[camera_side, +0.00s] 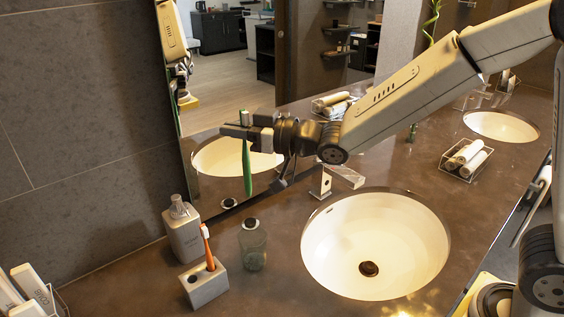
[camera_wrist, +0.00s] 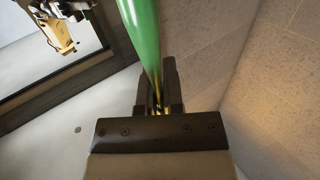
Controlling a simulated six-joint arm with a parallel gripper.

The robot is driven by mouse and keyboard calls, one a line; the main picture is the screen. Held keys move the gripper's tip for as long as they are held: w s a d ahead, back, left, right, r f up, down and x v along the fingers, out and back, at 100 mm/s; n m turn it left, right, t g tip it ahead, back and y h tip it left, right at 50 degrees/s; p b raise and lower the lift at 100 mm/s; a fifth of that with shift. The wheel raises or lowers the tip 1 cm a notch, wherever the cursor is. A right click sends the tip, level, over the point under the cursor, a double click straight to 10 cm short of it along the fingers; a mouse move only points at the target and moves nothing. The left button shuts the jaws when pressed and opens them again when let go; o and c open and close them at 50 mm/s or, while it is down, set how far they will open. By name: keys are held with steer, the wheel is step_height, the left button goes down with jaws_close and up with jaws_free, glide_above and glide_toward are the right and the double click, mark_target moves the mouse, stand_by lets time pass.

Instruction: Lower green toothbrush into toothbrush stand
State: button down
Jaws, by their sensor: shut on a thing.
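The green toothbrush (camera_side: 247,168) hangs upright with its handle down, high above the counter near the mirror. My gripper (camera_side: 246,130) is shut on it near its upper end. In the wrist view the green handle (camera_wrist: 143,32) comes out from between the fingers of my gripper (camera_wrist: 158,98). The toothbrush stand (camera_side: 206,287) is a small grey block on the counter, lower left. An orange toothbrush (camera_side: 208,247) stands in one of its holes, leaning slightly. Another hole, at the left of its top, looks empty. The stand lies below and left of the held toothbrush.
A white sink (camera_side: 375,246) with a faucet (camera_side: 320,184) is further right. The mirror (camera_side: 215,165) rises behind my gripper. White tubes (camera_side: 30,285) sit at the lower left.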

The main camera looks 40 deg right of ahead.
steer(key=a+r+m+t+h, duration=0.1)
steer(key=a+m+t+h, duration=0.35)
steer(key=a, duration=1.05)
step_height(320, 180, down, 12)
steer(key=g+h, duration=0.1)
steer(key=h, duration=0.1)
steer(key=shift+w+d+g+h, duration=0.15)
steer(key=shift+d+g+h, duration=0.1)
steer(key=shift+g+h, duration=0.1)
steer(key=shift+f+m, duration=0.25)
steer(key=shift+f, duration=3.55)
